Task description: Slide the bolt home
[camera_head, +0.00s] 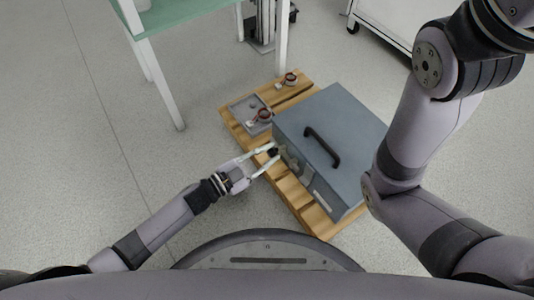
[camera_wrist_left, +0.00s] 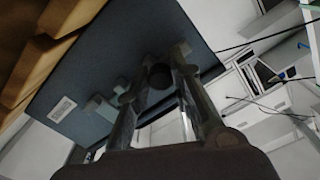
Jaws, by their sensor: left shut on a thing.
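A blue-grey metal box (camera_head: 335,150) with a black handle (camera_head: 322,148) on its top stands on a wooden pallet. My left gripper (camera_head: 272,154) is at the box's left-hand face, its two fingers reaching to the hardware there. In the left wrist view, the fingers (camera_wrist_left: 160,80) are shut on a dark round knob (camera_wrist_left: 160,75), which seems to belong to the bolt on the box face (camera_wrist_left: 100,70). Grey metal fittings sit beside the knob. How far the bolt sits in its keeper is hidden. My right arm shows at the right, but its gripper is out of view.
The wooden pallet (camera_head: 318,222) bears the box and a grey metal plate (camera_head: 240,108) with a small copper-coloured ring part (camera_head: 264,115). Another such part (camera_head: 290,79) lies farther back. A green-topped table (camera_head: 180,12) stands behind left. The floor at left is clear.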

